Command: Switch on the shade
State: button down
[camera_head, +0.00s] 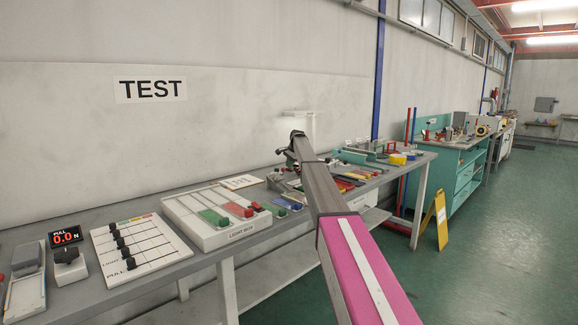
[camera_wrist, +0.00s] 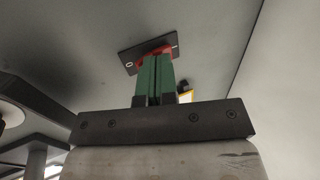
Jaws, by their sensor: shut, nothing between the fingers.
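In the wrist view a dark plate (camera_wrist: 128,63) with light "O" and "I" marks sits on a grey surface. A red switch (camera_wrist: 143,60) shows on it, partly hidden by my fingers. My gripper (camera_wrist: 154,60) has its green fingers together, with nothing between them. The tips overlap the red switch in the picture; I cannot tell whether they touch it. In the head view my gripper (camera_head: 290,146) is small and dark, in front of a white fixture (camera_head: 302,121) by the wall. This fixture may be the shade; my arm hides part of it.
Below stands a long grey bench (camera_head: 185,262) with a slider board (camera_head: 138,246), a light-box panel (camera_head: 213,214) and a force display (camera_head: 66,237). Tools and coloured parts crowd its far end. A yellow floor sign (camera_head: 441,218) stands to the right. The green floor there is open.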

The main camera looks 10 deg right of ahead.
notch_tip(320, 180, up, 14)
dwell(0.7)
